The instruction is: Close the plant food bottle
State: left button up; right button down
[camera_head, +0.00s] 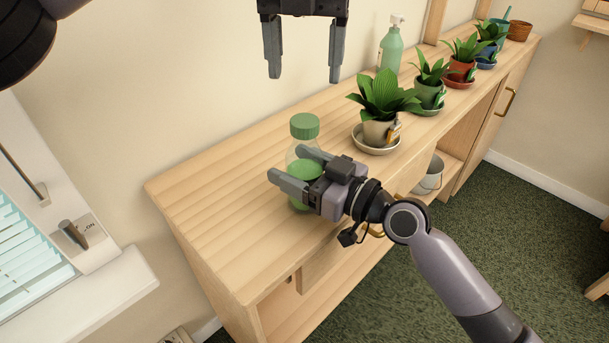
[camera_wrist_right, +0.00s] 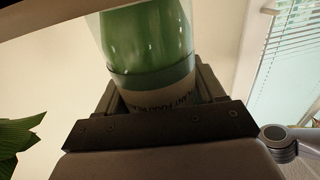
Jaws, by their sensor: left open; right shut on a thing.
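The plant food bottle (camera_head: 300,197) is clear with green liquid inside and stands upright on the wooden cabinet top. Its green cap (camera_head: 304,126) sits on top of the neck; I cannot tell how tight it is. My right gripper (camera_head: 291,170) is shut on the bottle's body from the front right. The bottle also shows between the fingers in the right wrist view (camera_wrist_right: 150,45), with part of its label. My left gripper (camera_head: 303,72) is open and empty, pointing down, above and behind the bottle.
A potted plant on a saucer (camera_head: 376,147) stands right of the bottle, with more potted plants behind it along the cabinet (camera_head: 215,190). A green pump bottle (camera_head: 391,50) stands near the wall. The cabinet top left of the bottle is clear. A window sill (camera_head: 95,300) lies at the left.

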aim_at(305, 120)
pick_arm(q)
jog(key=shift+n, duration=1.1)
jog(key=shift+f, duration=4)
jog(key=c, duration=1.1)
jog(key=shift+c, duration=0.2)
